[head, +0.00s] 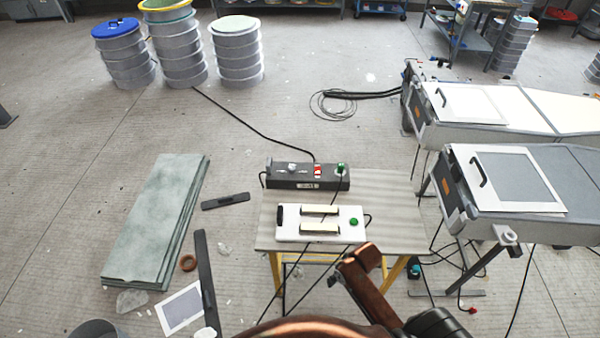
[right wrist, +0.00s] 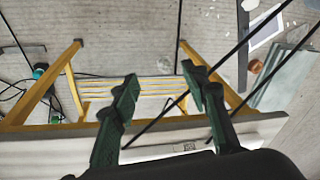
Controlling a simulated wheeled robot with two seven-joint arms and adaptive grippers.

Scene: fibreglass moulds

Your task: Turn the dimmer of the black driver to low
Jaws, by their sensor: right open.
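The black driver (head: 306,182) is a long dark box at the back of the small table. On its top are a pale knob (head: 292,167), a red switch (head: 318,170) and a green part (head: 341,168) at the right end, where a cable meets it. I cannot tell from its markings which part is the dimmer. My right gripper (right wrist: 165,88) is open and empty in the right wrist view, its dark green fingers spread over the table edge. Its fingers are not clear in the head view. My left gripper is not in view.
A white unit (head: 290,232) with two pale bars and a green knob (head: 353,222) lies in front on the table (head: 400,213). Cables cross the table and floor. Moulds on stands (head: 500,220) are at the right, stacked green sheets (head: 155,225) at the left.

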